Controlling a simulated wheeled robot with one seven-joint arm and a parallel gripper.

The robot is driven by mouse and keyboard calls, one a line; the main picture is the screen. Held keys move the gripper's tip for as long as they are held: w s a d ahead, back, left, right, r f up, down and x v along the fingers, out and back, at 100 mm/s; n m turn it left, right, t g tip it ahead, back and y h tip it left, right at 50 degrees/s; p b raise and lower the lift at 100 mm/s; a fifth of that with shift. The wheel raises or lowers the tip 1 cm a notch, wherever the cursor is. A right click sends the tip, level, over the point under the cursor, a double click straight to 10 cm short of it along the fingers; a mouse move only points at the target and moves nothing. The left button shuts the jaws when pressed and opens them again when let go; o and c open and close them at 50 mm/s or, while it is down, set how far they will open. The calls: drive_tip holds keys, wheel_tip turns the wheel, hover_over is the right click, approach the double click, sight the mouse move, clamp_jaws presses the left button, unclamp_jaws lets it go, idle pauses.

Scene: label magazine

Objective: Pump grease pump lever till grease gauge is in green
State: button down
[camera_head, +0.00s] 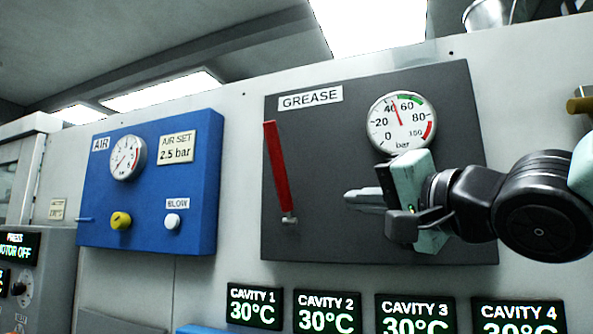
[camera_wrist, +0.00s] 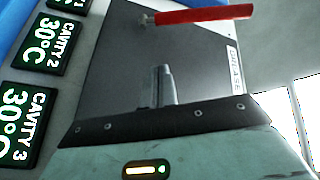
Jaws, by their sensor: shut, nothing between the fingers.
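The red grease pump lever (camera_head: 276,165) stands nearly upright on the dark GREASE panel (camera_head: 330,130), its top leaning slightly left above a metal pivot. In the wrist view the red lever (camera_wrist: 205,14) lies across the top. The grease gauge (camera_head: 401,123) is at the panel's upper right. Its red needle points slightly left of straight up, between 40 and 60, just left of the green band. My gripper (camera_head: 348,200) is shut and empty in front of the panel, right of the lever and apart from it. Its closed fingertips (camera_wrist: 163,72) also show in the wrist view.
A blue AIR panel (camera_head: 150,185) with a gauge, a yellow knob (camera_head: 121,221) and a white BLOW button (camera_head: 172,221) is at the left. Several cavity temperature displays (camera_head: 254,306) run below the grease panel. Space between my fingertips and the lever is clear.

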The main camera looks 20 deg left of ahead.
sight(308, 147)
drive_tip(key=r, duration=0.2)
drive_tip(key=r+y, duration=0.1)
drive_tip(key=r, duration=0.1)
drive_tip(key=a+r+y+p, duration=0.1)
drive_tip(key=r, duration=0.2)
drive_tip(key=shift+s, duration=0.3)
drive_tip(key=shift+w+g+y, duration=0.1)
drive_tip(key=shift+g+y, duration=0.2)
drive_tip(key=shift+g, duration=0.1)
drive_tip(key=p+x, duration=0.5)
drive_tip(key=x, duration=0.5)
drive_tip(key=shift+r, duration=0.15)
drive_tip(key=s+f, duration=0.1)
drive_tip(key=s+a+f, duration=0.1)
drive_tip(key=s, duration=0.1)
drive_tip(key=shift+s+f+p, duration=0.2)
drive_tip(key=shift+p, duration=0.2)
drive_tip(key=shift+s+f+n+b, duration=0.1)
drive_tip(key=shift+n+b, duration=0.2)
